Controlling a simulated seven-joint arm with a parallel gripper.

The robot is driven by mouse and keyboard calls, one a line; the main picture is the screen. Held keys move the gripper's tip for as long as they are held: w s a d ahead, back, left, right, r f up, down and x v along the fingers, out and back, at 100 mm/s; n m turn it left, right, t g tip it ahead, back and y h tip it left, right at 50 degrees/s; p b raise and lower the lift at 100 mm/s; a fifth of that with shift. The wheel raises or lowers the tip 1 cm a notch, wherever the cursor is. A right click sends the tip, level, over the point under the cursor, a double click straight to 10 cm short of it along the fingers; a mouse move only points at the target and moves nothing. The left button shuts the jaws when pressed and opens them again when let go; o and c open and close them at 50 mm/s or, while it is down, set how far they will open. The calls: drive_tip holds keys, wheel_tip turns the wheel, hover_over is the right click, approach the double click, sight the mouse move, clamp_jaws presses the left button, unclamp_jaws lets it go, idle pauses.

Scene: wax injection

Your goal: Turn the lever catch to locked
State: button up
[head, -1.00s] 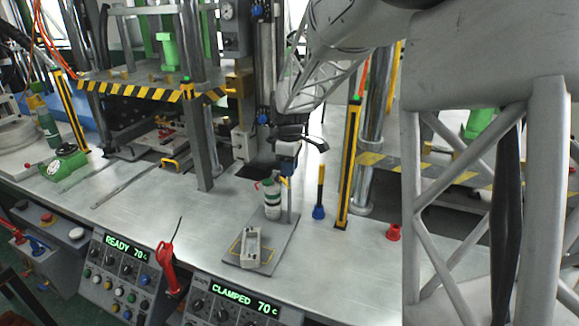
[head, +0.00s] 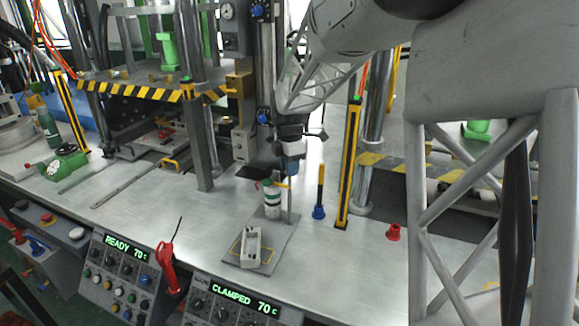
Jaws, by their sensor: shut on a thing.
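My gripper (head: 290,169) points down at the top of a slim grey post, behind a white and dark-green canister (head: 271,200). A small yellow piece (head: 283,185) sticks out to the left from the post top, just below the fingers, and looks about level. It appears to be the lever catch, and my gripper is shut on it. The fingers hide most of the catch, so its exact angle and any locked mark cannot be told.
A pale open mould box (head: 251,247) sits at the plate's front. A blue-based upright handle (head: 319,208) and a yellow-black post (head: 347,170) stand close on the right. A red cap (head: 393,233) lies farther right. The bench left of the plate is clear.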

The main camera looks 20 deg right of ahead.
idle(0.4)
drive_tip(key=o, duration=0.9)
drive_tip(key=shift+r, duration=0.15)
drive_tip(key=shift+r, duration=3.75)
